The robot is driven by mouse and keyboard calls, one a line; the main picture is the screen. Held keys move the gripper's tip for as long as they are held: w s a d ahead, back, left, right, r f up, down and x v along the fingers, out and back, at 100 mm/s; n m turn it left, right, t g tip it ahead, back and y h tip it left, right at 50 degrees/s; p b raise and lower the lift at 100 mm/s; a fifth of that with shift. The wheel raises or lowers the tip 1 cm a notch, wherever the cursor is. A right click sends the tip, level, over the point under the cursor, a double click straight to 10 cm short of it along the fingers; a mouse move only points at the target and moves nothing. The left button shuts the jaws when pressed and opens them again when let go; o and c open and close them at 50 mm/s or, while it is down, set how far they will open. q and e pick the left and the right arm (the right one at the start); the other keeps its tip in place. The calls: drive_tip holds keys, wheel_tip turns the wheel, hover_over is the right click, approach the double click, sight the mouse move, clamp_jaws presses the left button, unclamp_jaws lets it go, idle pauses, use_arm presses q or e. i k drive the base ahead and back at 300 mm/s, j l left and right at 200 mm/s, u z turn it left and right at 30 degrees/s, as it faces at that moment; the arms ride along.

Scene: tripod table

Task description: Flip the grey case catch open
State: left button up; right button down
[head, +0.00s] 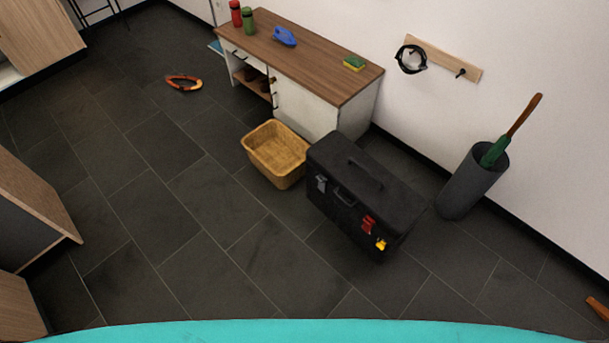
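A large black case (345,185) stands on the dark tiled floor, right of centre in the head view, with a handle on its lid. The lid looks shut. A grey catch (321,184) is on the left part of its front face; it is too small to tell whether it is flipped up or down. A red catch (368,225) is on the right part of the front, with a small yellow piece (381,244) just below it. Neither of my grippers is in view.
A wicker basket (277,158) stands close to the case's left side. A wood-topped cabinet (315,57) is behind. A grey bin (473,180) with a green-and-brown handled object stands to the right. An orange-and-black item (184,83) lies on the floor. Floor before the case is clear.

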sight(322, 179)
drive_tip(key=j, duration=0.5)
drive_tip(key=i+j, duration=0.15)
drive_tip(key=j, duration=0.35)
drive_tip(key=j+u, duration=0.1)
drive_tip(key=j, duration=0.4)
drive_tip(key=i+j, duration=0.15)
drive_tip(key=j, duration=0.35)
